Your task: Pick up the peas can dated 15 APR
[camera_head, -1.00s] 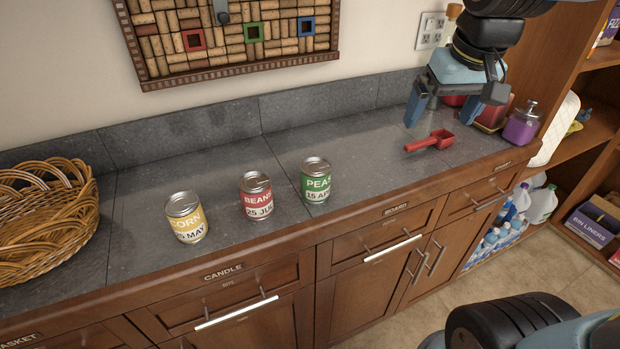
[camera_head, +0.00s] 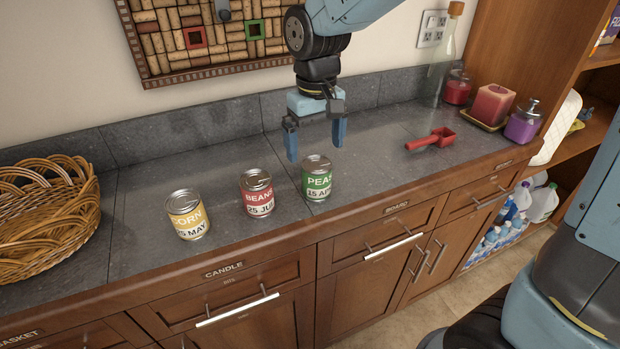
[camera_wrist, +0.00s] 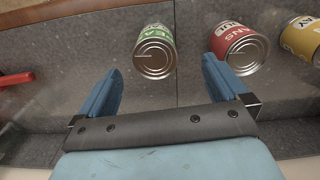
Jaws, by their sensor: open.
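The green peas can (camera_head: 317,179), labelled 15 APR, stands upright on the grey counter near its front edge. It also shows in the wrist view (camera_wrist: 154,52), its lid towards the camera, beyond and roughly between my fingertips. My gripper (camera_head: 315,148) is open and empty, pointing down just behind and above the peas can. Both blue fingers also show in the wrist view (camera_wrist: 160,75), apart from the can. The red beans can (camera_head: 257,194), marked 25 JU with the rest cut off, stands left of the peas can.
A yellow corn can (camera_head: 187,215) stands further left, with a wicker basket (camera_head: 45,215) at the far left. A red scoop (camera_head: 432,139) lies to the right. Candles (camera_head: 492,104) and a glass bottle (camera_head: 440,70) stand at the back right. The counter between peas can and scoop is clear.

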